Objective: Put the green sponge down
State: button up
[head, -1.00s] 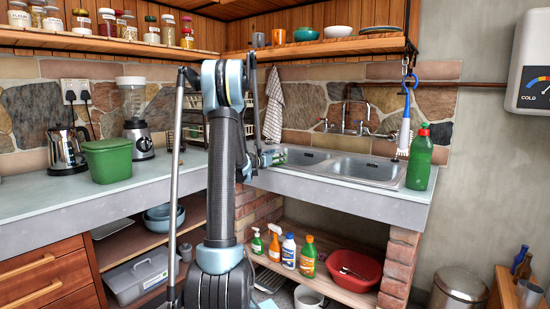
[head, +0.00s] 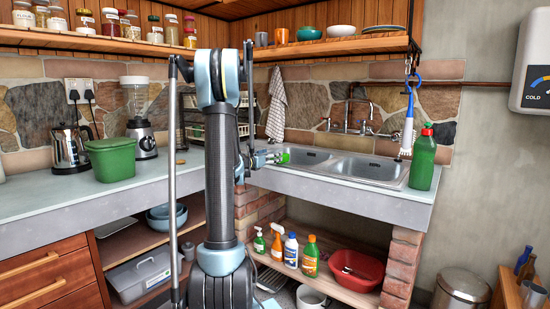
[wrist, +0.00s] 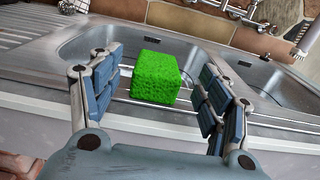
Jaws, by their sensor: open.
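The green sponge (wrist: 156,78) is a bright, rough-textured block. My gripper (wrist: 158,66) is open, with one blue-padded finger on each side of the sponge. A narrow gap shows between the sponge and each finger. In the head view the sponge (head: 285,157) is a small green patch at the tip of my gripper (head: 272,157), at the left front of the sink. Its underside is hidden.
The steel double sink (head: 350,168) has empty-looking bowls. A green bottle with a red cap (head: 423,160) stands at its right end, beside a hanging blue brush (head: 408,115). A green bin (head: 110,160) and a blender (head: 141,130) stand on the left counter.

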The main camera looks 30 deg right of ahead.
jog(key=s+a+f+m+g+y, duration=0.1)
jog(key=s+a+f+m+y, duration=0.4)
jog(key=s+a, duration=0.8)
jog(key=s+a+f+m+g+y, duration=0.2)
jog(key=s+a+f+m+y, duration=0.4)
jog(key=s+a+m, duration=0.3)
jog(key=s+a+f+m+g+y, duration=0.1)
jog(key=s+a+f+m+y, duration=0.4)
jog(key=s+a, duration=1.2)
jog(key=a+f+m, duration=0.3)
jog(key=a, duration=0.3)
jog(key=shift+s+a+y, duration=0.2)
jog(key=shift+a+y, duration=0.1)
jog(key=shift+a, duration=0.05)
jog(key=shift+w+f+g, duration=0.2)
jog(key=shift+w+g, duration=0.1)
jog(key=shift+w, duration=0.2)
